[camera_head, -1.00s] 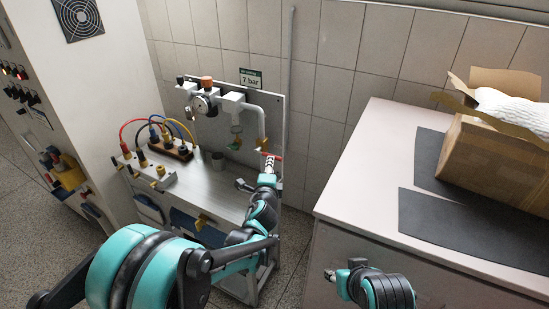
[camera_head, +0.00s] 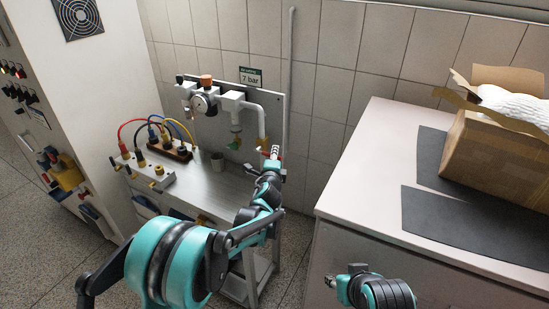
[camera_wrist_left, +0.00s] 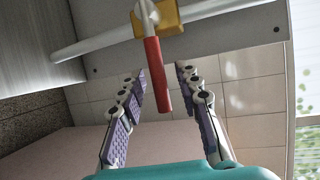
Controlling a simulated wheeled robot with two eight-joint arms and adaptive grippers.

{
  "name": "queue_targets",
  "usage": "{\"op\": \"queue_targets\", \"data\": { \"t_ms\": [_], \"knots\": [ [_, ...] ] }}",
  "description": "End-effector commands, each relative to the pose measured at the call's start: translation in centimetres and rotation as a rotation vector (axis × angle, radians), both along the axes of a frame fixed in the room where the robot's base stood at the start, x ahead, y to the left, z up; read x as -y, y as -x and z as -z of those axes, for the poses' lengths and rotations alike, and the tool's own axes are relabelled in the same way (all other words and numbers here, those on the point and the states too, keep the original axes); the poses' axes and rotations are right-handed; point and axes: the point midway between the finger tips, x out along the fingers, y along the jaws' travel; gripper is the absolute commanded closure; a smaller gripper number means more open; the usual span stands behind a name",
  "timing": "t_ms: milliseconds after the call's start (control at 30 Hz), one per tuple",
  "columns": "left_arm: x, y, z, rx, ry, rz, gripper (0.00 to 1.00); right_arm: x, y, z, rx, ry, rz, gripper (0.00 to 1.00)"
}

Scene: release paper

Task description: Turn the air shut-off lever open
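The red shut-off lever (camera_head: 264,153) sits at the lower end of the white pipe on the wall panel, partly hidden by my left gripper (camera_head: 275,152). In the left wrist view, the red lever (camera_wrist_left: 155,74) hangs from a yellow valve body (camera_wrist_left: 165,17). Its free end reaches between the spread fingers of my left gripper (camera_wrist_left: 162,70), with a visible gap on both sides. I cannot tell how deep the lever is between them. My right gripper (camera_head: 331,281) is low in the head view, away from the valve, and its finger opening is unclear.
A gauge (camera_head: 200,103) and regulator are on the panel to the left. A pale counter (camera_head: 372,150) with a cardboard box (camera_head: 490,150) is on the right.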

Motion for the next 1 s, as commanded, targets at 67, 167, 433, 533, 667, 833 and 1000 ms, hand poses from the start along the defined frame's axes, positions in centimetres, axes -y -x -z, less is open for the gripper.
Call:
{"op": "queue_targets", "data": {
  "t_ms": [67, 167, 433, 533, 667, 833, 1000],
  "knots": [
    [0.0, 0.0, 0.0, 0.0, 0.0, 0.0, 0.9, 0.0, 0.0, 0.0, 0.0, 0.0, 0.0, 0.6],
    [0.0, 0.0, 0.0, 0.0, 0.0, 0.0, 1.0, 0.0, 0.0, 0.0, 0.0, 0.0, 0.0, 0.6],
    [0.0, 0.0, -0.2, -0.006, 0.01, 0.0, 1.0, 0.0, 0.0, -0.2, 0.0, 0.0, 0.0, 0.6],
    [0.0, 0.0, -0.5, -0.02, 0.034, -0.001, 1.0, 0.0, 0.0, -0.6, 0.0, 0.0, 0.0, 0.6],
    [0.0, 0.0, -1.1, -0.052, 0.091, 0.0, 1.0, 0.0, 0.0, -1.5, 0.0, 0.0, 0.0, 0.6],
    [-0.2, -0.1, -2.1, -0.112, 0.194, -0.002, 1.0, 0.0, 0.0, -3.0, 0.0, 0.0, 0.0, 0.6],
    [-0.5, -0.3, -3.1, -0.175, 0.305, -0.001, 1.0, 0.0, 0.0, -4.3, 0.0, 0.0, 0.0, 0.6]
  ]
}}
